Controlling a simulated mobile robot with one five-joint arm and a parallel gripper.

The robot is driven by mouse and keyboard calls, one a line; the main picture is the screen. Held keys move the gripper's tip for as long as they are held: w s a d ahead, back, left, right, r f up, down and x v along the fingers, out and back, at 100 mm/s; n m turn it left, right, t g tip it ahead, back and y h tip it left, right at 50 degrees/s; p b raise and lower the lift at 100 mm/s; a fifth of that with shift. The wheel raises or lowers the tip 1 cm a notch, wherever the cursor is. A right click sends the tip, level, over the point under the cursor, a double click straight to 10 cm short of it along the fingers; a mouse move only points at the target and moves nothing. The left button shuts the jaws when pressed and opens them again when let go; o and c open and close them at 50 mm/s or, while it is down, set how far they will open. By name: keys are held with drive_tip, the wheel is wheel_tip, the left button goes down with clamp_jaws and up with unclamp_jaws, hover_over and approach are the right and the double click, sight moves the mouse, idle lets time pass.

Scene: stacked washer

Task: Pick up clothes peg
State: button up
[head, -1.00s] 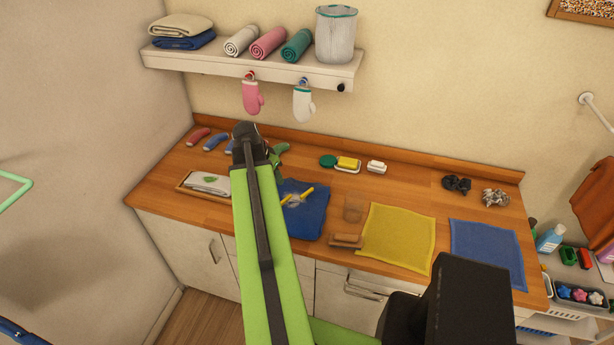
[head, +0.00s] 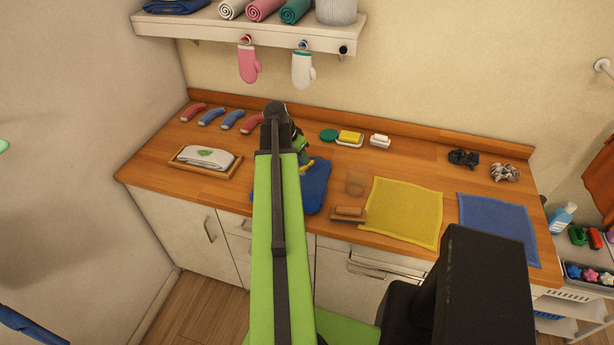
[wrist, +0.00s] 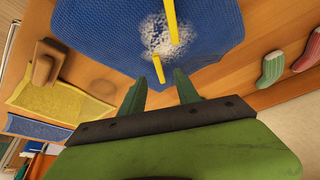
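Two narrow yellow pieces, which look like the clothes peg, lie on the blue cloth (head: 314,193). In the wrist view the upper piece (wrist: 171,22) and the lower piece (wrist: 158,68) sit at a white speckled patch on the cloth (wrist: 100,30). I cannot tell whether they are one peg or two. In the head view a yellow piece (head: 308,166) shows beside my gripper (head: 300,148), and the rest is hidden by my arm. In the wrist view my gripper (wrist: 159,77) is open and empty, its green fingers apart, with the lower piece just beyond and between the fingertips.
A brush (head: 348,214), a clear cup (head: 356,182) and a yellow cloth (head: 405,212) lie to the right. Soap on a dish (head: 349,138) is behind. Several socks (head: 211,117) and a tray (head: 178,163) are to the left. A shelf (head: 240,38) hangs above.

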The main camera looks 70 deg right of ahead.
drive_tip(key=b+x, duration=0.4)
drive_tip(key=x, duration=0.1)
drive_tip(key=shift+s+d+f, duration=0.2)
drive_tip(key=shift+d+f, duration=0.1)
drive_tip(key=shift+r, duration=0.2)
clamp_jaws()
